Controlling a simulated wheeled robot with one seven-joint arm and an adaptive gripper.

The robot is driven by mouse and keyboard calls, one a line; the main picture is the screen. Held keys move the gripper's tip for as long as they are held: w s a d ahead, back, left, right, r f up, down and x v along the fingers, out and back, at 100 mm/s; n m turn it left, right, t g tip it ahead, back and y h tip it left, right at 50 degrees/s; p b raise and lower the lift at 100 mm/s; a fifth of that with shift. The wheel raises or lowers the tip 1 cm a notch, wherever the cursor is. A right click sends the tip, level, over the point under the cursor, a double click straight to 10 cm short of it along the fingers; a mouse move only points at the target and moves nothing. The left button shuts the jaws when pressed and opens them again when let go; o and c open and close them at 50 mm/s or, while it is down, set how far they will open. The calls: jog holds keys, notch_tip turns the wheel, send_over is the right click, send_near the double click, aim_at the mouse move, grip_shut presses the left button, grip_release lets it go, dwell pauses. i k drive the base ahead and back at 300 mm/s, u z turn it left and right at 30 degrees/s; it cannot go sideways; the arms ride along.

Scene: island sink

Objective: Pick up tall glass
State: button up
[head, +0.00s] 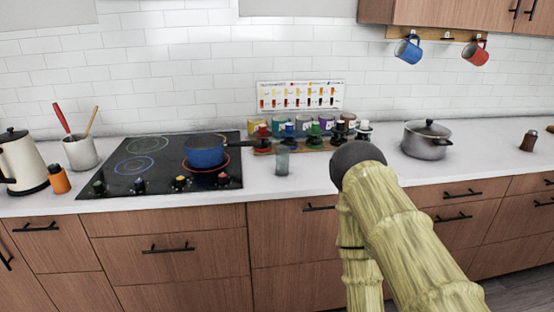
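A tall glass (282,160), clear and bluish-grey, stands upright on the white counter just right of the black cooktop. It is in front of a rack of colourful items. My arm reaches up from the lower right of the head view, with a dark rounded end showing to the right of the glass and apart from it in the picture. I cannot make out the gripper's fingers in this view.
A blue pan (205,152) sits on the cooktop (130,170). A wooden rack (300,147) of colourful jars and bottles stands close behind the glass. A lidded grey pot (427,141) is at the right. The counter (310,183) in front of the glass is clear.

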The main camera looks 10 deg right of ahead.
aim_at(282, 148)
jog(key=u, duration=2.2)
jog(key=i, duration=2.5)
jog(key=z, duration=3.4)
jog(key=i, duration=0.5)
jog(key=z, duration=0.05)
